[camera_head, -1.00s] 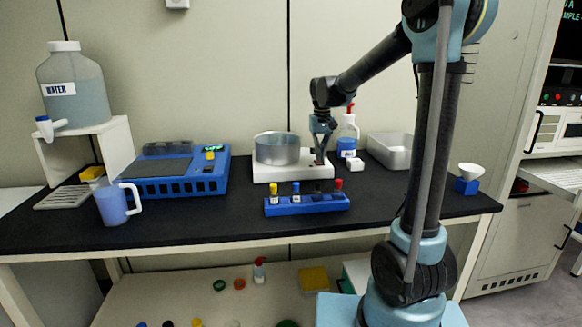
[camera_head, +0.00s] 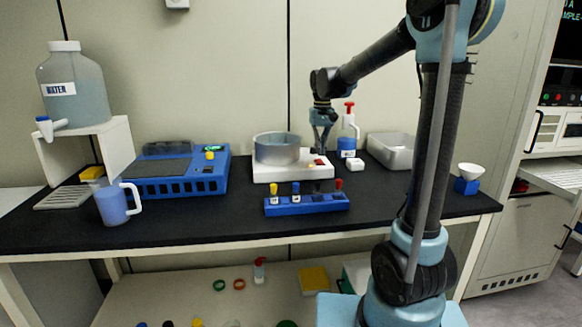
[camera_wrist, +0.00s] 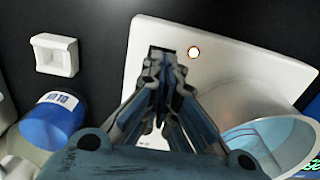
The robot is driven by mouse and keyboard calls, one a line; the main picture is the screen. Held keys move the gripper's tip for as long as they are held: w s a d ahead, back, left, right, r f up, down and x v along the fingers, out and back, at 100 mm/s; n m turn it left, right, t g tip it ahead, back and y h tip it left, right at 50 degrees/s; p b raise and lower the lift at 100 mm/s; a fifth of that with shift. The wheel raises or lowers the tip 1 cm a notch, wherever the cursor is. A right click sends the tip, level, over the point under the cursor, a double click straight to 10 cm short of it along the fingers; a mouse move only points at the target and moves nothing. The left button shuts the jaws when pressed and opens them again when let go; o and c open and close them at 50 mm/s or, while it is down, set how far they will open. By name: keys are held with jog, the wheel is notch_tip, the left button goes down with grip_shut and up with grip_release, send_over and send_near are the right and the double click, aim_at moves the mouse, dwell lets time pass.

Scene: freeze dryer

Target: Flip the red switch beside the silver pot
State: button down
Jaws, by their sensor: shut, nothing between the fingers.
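The silver pot (camera_head: 277,148) sits on a white hot-plate base (camera_head: 262,177) on the black bench; the pot also shows at the right of the wrist view (camera_wrist: 285,120). The red switch (camera_head: 319,162) shows on the base, right of the pot, just below my gripper (camera_head: 321,151). In the wrist view, my gripper (camera_wrist: 166,75) is shut and empty, its fingertips over the base beside a dark slot (camera_wrist: 158,50). The fingers hide part of the slot, and no red shows there.
A blue-labelled bottle with a red top (camera_head: 347,140) and a small white block (camera_head: 355,164) stand right of the base. A blue rack with capped vials (camera_head: 305,206) is in front. A pale tray (camera_head: 390,152) lies further right. Bench space right of the rack is clear.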

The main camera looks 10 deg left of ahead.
jog(key=shift+r, duration=1.95)
